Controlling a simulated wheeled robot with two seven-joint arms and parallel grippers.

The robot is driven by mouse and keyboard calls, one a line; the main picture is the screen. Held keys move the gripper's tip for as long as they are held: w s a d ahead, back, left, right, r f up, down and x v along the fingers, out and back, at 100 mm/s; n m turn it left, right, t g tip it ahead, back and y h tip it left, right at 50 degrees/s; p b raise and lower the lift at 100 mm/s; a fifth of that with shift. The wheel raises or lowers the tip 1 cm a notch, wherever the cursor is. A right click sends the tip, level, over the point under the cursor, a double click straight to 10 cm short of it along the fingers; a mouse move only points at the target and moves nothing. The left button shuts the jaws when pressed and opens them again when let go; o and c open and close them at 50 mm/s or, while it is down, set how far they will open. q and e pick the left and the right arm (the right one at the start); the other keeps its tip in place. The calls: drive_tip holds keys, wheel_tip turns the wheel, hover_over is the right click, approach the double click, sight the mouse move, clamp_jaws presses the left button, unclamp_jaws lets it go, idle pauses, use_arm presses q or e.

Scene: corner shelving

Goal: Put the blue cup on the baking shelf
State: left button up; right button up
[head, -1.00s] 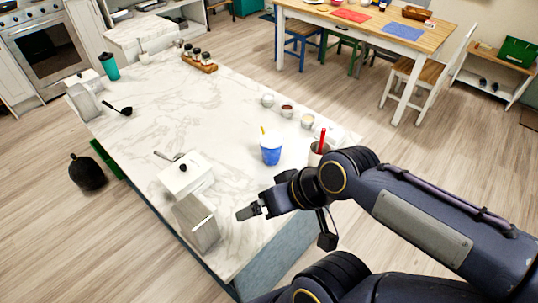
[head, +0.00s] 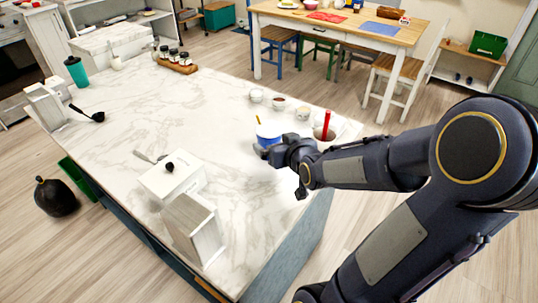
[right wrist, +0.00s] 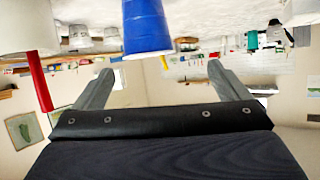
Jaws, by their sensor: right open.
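The blue cup (head: 268,135), with a white rim and a yellow stick in it, stands on the marble counter (head: 210,115). My right gripper (head: 268,155) is at the cup's near side and hides its lower part in the head view. In the upside-down right wrist view, the blue cup (right wrist: 147,28) is beyond the open fingers of my right gripper (right wrist: 160,75), centred across their gap. I see nothing held in it. My left gripper is not in view. I cannot tell which shelf is the baking shelf.
A container with a red stick (head: 323,130) stands right of the cup, close to my right arm. A white lidded box (head: 172,180) and a white upright holder (head: 193,228) stand on the near left. The counter's middle is clear.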

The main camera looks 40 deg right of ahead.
sight(274, 140)
drive_tip(key=shift+t+h, duration=0.4)
drive_tip(key=d+f, duration=0.1)
drive_tip(key=w+d+f+b, duration=0.1)
drive_tip(key=f, duration=0.1)
drive_tip(key=shift+w+d, duration=0.1)
drive_tip(key=shift+d, duration=0.15)
drive_tip(key=shift+w+d, duration=0.2)
drive_tip(key=x, duration=0.7)
drive_tip(key=shift+w+a+f+p, duration=0.1)
drive_tip(key=shift+w+a+p, duration=0.2)
drive_tip(key=shift+w+p, duration=0.1)
drive_tip(key=shift+c, duration=0.3)
drive_tip(key=c, duration=1.1)
drive_tip(key=shift+o, duration=0.2)
